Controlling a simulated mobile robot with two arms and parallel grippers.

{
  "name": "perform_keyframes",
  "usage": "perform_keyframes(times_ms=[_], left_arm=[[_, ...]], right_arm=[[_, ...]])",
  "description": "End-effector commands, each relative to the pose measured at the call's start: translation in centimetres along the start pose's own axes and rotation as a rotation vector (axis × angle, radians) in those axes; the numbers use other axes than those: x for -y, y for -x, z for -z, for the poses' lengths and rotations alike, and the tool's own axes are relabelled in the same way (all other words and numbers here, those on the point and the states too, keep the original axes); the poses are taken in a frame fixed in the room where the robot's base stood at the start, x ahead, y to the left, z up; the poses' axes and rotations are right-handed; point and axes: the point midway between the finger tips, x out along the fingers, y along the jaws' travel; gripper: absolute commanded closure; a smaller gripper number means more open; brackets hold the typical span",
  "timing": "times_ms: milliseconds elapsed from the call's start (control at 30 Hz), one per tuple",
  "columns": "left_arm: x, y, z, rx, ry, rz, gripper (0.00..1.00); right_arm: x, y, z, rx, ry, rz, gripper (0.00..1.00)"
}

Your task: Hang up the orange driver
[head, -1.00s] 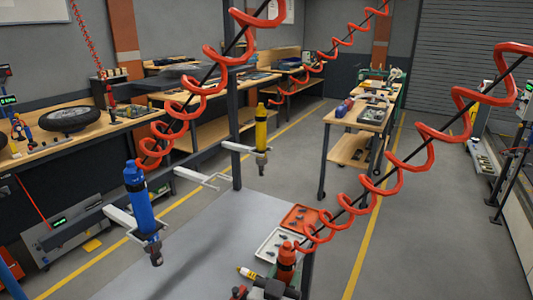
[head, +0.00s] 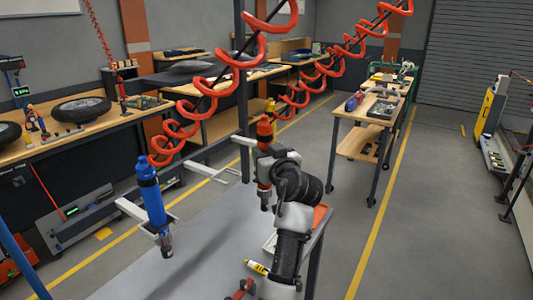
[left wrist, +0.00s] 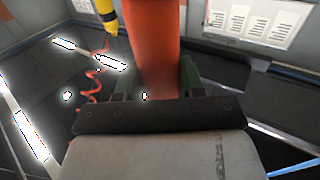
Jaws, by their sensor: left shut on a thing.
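The orange driver (head: 264,132) is upright in my left gripper (head: 268,158), raised above the grey table. In the left wrist view, its orange body (left wrist: 153,40) rises between the dark fingers (left wrist: 153,84); its lower end is hidden there. An empty pale forked bracket (head: 208,172) sticks out from the rail, left of the held driver. The blue driver (head: 151,192) hangs in the bracket on its left. The yellow driver (head: 271,108) is mostly hidden behind the orange one; it also shows in the left wrist view (left wrist: 106,14). My right gripper is out of view.
Red coiled hoses (head: 200,100) run down toward the drivers. A dark post (head: 242,90) stands behind the empty bracket. The grey tabletop (head: 195,255) is mostly clear. A red tray (head: 321,214), a white tray (head: 268,243) and a yellow marker (head: 256,267) lie near my arm.

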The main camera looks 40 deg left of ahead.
Motion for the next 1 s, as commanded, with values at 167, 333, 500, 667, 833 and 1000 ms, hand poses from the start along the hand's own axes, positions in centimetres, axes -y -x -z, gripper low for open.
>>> perform_keyframes(times_ms=[167, 333, 500, 667, 833, 1000], left_arm=[[0.6, -0.9, -0.2, 0.002, -0.002, 0.005, 0.97], [1.5, -2.1, -0.5, 0.0, -0.001, 0.004, 0.97], [2.4, -3.4, -0.9, 0.001, -0.002, 0.004, 0.97], [3.2, -4.6, -1.2, 0.0, -0.002, 0.004, 0.97], [4.0, -6.0, -1.5, 0.0, 0.0, 0.003, 0.97], [5.0, -7.3, -1.5, 0.0, 0.001, 0.003, 0.97]], right_arm=[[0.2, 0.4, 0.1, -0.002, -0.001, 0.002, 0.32], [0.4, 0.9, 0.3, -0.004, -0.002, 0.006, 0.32], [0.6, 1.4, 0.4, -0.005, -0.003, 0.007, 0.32], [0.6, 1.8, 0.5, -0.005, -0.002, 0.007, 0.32], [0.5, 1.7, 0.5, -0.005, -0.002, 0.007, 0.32], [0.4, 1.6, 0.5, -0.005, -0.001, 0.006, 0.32]])
